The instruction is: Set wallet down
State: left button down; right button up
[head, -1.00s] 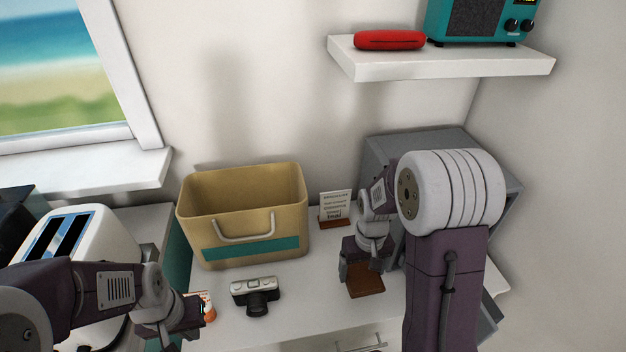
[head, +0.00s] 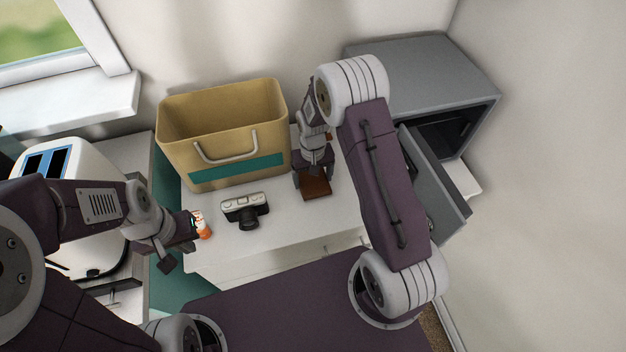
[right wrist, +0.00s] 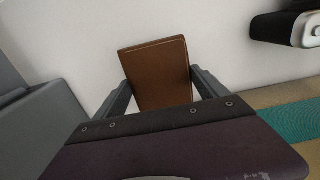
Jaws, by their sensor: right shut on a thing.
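The brown wallet (head: 316,188) is between the fingers of my right gripper (head: 312,178), over the white counter right of the camera. In the right wrist view the wallet (right wrist: 158,74) shows as a brown flat piece with a stitched edge, and my right gripper (right wrist: 162,92) is shut on it. Whether the wallet touches the counter I cannot tell. My left gripper (head: 181,240) is at the counter's left end, fingers apart, beside a small orange and white item (head: 203,226); I see nothing held between them.
A tan bin (head: 222,130) with a teal stripe stands at the back of the counter (head: 290,222). A camera (head: 245,209) lies in front of it. A grey safe (head: 425,75) with its door (head: 437,185) open is at the right. A white toaster (head: 65,190) stands at the left.

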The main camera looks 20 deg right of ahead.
notch_tip(320, 180, down, 2)
jog(key=shift+w, duration=0.1)
jog(key=shift+f, duration=0.2)
jog(key=o, duration=1.5)
jog(key=shift+c, duration=0.2)
